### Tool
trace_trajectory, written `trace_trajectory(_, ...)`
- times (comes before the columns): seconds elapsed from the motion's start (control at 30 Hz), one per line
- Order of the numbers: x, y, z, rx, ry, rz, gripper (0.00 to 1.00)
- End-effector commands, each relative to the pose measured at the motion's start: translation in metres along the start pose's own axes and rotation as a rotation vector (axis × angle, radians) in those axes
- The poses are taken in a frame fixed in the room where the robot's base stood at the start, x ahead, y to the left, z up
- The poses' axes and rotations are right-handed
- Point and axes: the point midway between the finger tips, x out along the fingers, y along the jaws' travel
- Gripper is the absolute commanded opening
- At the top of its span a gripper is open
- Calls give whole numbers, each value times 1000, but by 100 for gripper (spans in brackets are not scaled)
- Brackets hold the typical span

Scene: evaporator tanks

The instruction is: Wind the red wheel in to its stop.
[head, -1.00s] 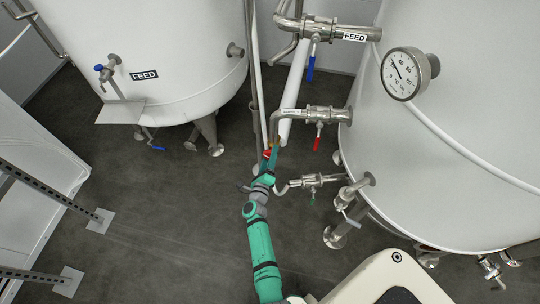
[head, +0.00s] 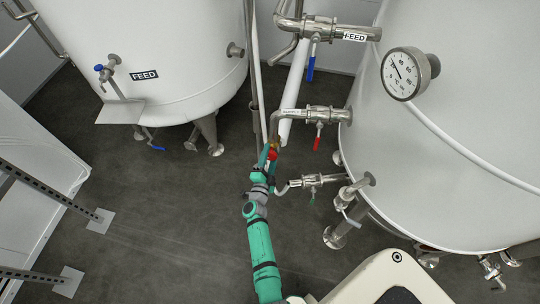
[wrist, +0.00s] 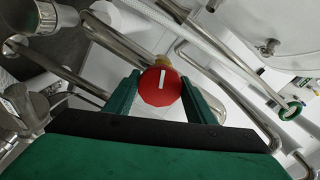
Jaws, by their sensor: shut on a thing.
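The red wheel (wrist: 160,87) shows face-on in the wrist view, with a white mark standing nearly upright on its face. A brass-coloured part shows just behind its top edge. My gripper (wrist: 157,92) has its two green fingers on either side of the wheel and is shut on it. In the head view the wheel (head: 272,155) is a small red spot at the end of my green arm, by the upright pipe between the two tanks. My gripper (head: 268,161) partly hides it there.
Steel pipes and valves run close on the right: a red-handled valve (head: 318,130), a green-handled valve (head: 312,181) and a blue-handled FEED valve (head: 311,65). White tanks (head: 165,60) stand on both sides. The dark floor (head: 160,200) at left is open.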

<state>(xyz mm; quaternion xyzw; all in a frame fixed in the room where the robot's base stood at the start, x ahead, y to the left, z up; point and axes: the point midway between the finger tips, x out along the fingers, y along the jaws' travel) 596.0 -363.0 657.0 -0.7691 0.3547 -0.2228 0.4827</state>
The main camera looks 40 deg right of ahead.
Motion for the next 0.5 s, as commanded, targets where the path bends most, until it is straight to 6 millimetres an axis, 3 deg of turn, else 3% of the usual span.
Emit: trace_trajectory(0.5, -1, 0, 2, -492, -3, 0, 27)
